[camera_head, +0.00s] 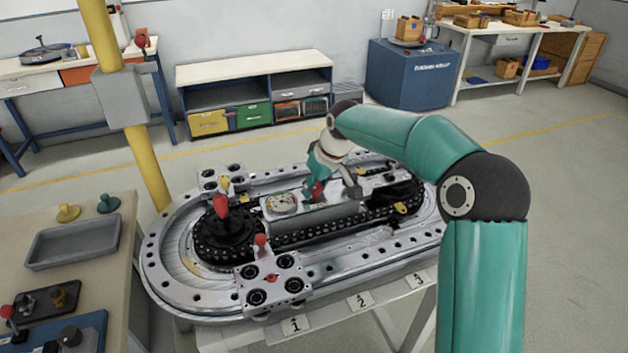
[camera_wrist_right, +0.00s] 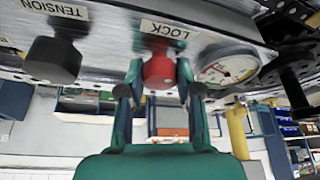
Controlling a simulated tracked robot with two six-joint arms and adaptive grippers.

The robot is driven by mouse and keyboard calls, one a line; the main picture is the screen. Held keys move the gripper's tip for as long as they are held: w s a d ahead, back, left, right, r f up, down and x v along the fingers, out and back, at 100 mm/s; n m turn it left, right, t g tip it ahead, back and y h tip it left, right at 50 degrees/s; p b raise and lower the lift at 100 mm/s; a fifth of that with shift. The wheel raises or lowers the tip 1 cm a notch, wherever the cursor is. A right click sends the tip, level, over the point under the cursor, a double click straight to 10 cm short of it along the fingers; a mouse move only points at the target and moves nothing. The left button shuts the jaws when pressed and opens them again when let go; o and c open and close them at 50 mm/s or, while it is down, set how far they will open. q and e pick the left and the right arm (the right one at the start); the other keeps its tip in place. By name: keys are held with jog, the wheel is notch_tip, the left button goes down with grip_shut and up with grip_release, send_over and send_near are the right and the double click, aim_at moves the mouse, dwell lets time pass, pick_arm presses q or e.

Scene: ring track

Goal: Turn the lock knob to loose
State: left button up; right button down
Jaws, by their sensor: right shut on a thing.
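The lock knob (camera_wrist_right: 158,70) is red and sits below the white LOCK label (camera_wrist_right: 165,29) on the metal panel in the right wrist view. In the head view the knob shows as a small red spot (camera_head: 317,190) on the middle panel of the ring track. My right gripper (camera_wrist_right: 157,82) has its green fingers on either side of the knob and is shut on it. In the head view this gripper (camera_head: 318,180) reaches down to the panel and partly hides the knob. My left gripper is not in view.
A dark TENSION knob (camera_wrist_right: 53,60) and a round gauge (camera_wrist_right: 228,70) flank the lock knob. The ring track (camera_head: 165,285) carries several clamps and red-topped handles (camera_head: 221,207). A bench with a grey tray (camera_head: 75,243) stands at the left. A yellow post (camera_head: 147,165) rises behind it.

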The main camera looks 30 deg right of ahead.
jog(key=n+y+p, duration=0.1)
jog(key=n, duration=0.1)
jog(key=n+p, duration=0.1)
jog(key=n, duration=0.2)
jog(key=shift+r+y, duration=0.15)
jog(key=shift+y, duration=0.25)
jog(key=c, duration=0.8)
grip_release()
jog(key=shift+o, duration=0.2)
jog(key=v, duration=1.1)
jog(key=shift+d+r, duration=0.25)
jog(key=shift+r, duration=0.15)
jog(key=shift+w+f+g, duration=0.1)
jog(key=shift+w+g, duration=0.05)
jog(key=shift+g, duration=0.15)
